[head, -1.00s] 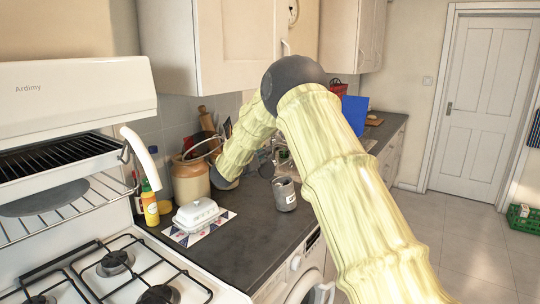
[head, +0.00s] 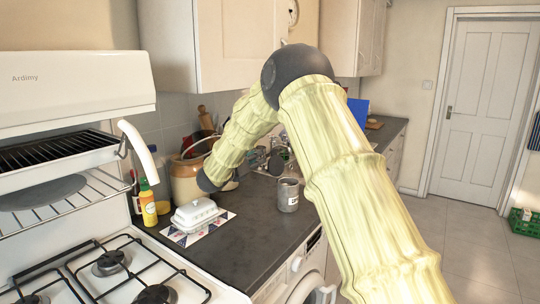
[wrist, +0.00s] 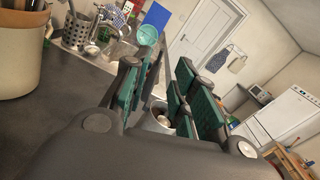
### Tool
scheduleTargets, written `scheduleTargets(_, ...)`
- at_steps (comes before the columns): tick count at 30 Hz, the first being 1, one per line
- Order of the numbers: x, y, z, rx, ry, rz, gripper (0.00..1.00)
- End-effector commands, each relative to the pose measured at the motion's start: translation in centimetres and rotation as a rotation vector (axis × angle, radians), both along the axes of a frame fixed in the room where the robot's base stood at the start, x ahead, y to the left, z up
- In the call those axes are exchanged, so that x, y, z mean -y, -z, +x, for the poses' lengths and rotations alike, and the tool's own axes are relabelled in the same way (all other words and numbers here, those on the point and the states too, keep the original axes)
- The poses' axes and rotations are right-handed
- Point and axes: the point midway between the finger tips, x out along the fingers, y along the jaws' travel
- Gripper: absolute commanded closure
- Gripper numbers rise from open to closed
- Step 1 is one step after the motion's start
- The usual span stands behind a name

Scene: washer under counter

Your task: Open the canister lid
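A grey metal canister (head: 288,196) with a pale label stands upright on the dark counter, right of the butter dish. In the wrist view the canister (wrist: 157,121) shows low between the fingers of my gripper (wrist: 168,82), with a small round pale part at its top. I cannot tell whether that part belongs to the lid. My gripper is open, its green-padded fingers apart with nothing clamped between them. In the head view my arm largely hides the gripper. Whether a finger touches the canister is not clear.
A white butter dish (head: 195,214), a yellow bottle (head: 148,207) and a large crock (head: 186,180) stand left of the canister. The stove (head: 110,275) is at front left. Wall cupboards (head: 238,40) hang above. The counter front (head: 265,245) is clear.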

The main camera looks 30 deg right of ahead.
Motion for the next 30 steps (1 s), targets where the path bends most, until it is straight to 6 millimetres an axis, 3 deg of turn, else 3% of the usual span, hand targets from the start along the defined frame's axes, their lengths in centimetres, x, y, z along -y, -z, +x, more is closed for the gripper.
scheduleTargets(15, -2.2, 0.0, -1.0, 0.001, 0.001, -0.001, 0.73)
scheduleTargets(30, -2.3, 0.1, -1.1, 0.003, 0.000, -0.001, 0.73)
